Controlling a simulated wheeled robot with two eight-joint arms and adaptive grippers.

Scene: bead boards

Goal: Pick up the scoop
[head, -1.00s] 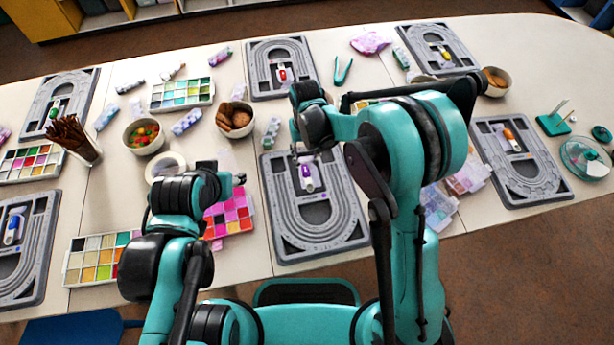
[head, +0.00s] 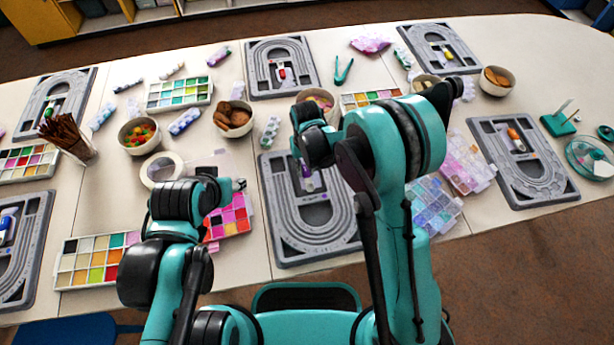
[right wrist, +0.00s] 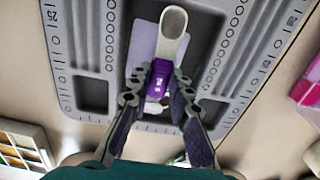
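The scoop (right wrist: 173,22) has a pale bowl and a purple handle, and lies in the middle of a grey bead board (right wrist: 222,62). In the head view, only part of its purple handle (head: 309,183) shows beneath my right arm, on the nearest middle board (head: 290,240). My right gripper (right wrist: 161,78) is down at the board with one fingertip on each side of the purple handle. The fingertips are very close to the handle; I cannot tell whether both touch it. My left gripper (head: 238,184) hangs left of the board, away from the scoop; its fingers are too small to read.
Open bead cases stand close by: a bright pink one (head: 240,217) left of the board and a pastel one (head: 432,204) right of it. A bowl of brown beads (head: 233,118) and a patterned tube (head: 270,132) stand behind. Other boards (head: 520,160) with scoops lie around the table.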

